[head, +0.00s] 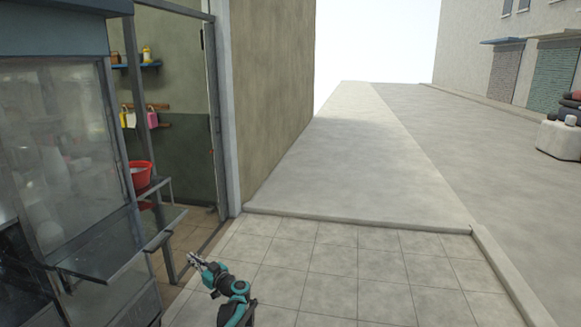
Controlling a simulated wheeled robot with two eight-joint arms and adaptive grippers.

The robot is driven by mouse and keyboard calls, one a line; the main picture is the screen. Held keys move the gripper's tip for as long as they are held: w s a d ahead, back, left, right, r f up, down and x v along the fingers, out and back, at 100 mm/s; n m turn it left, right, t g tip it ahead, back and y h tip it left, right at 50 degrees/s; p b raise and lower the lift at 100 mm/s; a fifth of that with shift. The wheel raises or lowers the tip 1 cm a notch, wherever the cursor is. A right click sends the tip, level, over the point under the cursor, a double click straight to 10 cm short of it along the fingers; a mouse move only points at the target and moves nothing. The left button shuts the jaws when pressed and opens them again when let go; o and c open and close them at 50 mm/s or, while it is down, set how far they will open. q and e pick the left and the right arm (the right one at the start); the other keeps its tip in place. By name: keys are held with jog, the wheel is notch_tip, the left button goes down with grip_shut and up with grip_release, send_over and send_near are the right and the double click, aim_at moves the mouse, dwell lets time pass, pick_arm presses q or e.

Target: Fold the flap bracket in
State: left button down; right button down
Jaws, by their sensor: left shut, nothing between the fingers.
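The cart (60,150) with glass panes stands at the left of the head view. A grey flap (95,255) juts out along its lower side, with a narrow grey piece (160,240) at its right end that looks like the flap bracket; I cannot tell for sure. My left gripper (193,258) is shut and empty, to the right of and slightly below that piece, apart from it in the picture. My right gripper is not in view.
A red bucket (141,175) stands on a small stand behind the cart, by an open doorway with wall shelves (150,66). Tiled pavement (340,265) to the right is clear. A white block (558,140) with dark items is far right.

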pick_arm(q)
jog(key=d+r+m+t+h, duration=0.3)
jog(key=d+r+t, duration=0.1)
jog(key=r, duration=0.6)
jog(key=d+r+m+t+h, duration=0.2)
jog(key=d+r+t+h, duration=0.15)
jog(key=r, duration=0.55)
jog(key=s+d+r+m+h, duration=0.6)
jog(key=s+d+r+h, duration=0.2)
jog(key=s+d, duration=0.25)
jog(key=s+d+f+m+g+h, duration=0.15)
jog(key=s+f+g, duration=0.4)
jog(key=s, duration=0.85)
jog(key=s+d+f+g+h, duration=0.1)
jog(key=s+d+f+g, duration=0.15)
jog(key=s+f, duration=0.85)
jog(key=s+a+f+g+y, duration=0.1)
jog(key=s+f, duration=0.2)
jog(key=s, duration=0.5)
jog(key=s+a+f+n+g, duration=0.1)
jog(key=s+a+f+g, duration=0.1)
jog(key=s, duration=0.6)
jog(key=shift+s+a+f+y, duration=0.3)
jog(key=shift+s+f+y, duration=0.1)
jog(key=shift+f, duration=0.1)
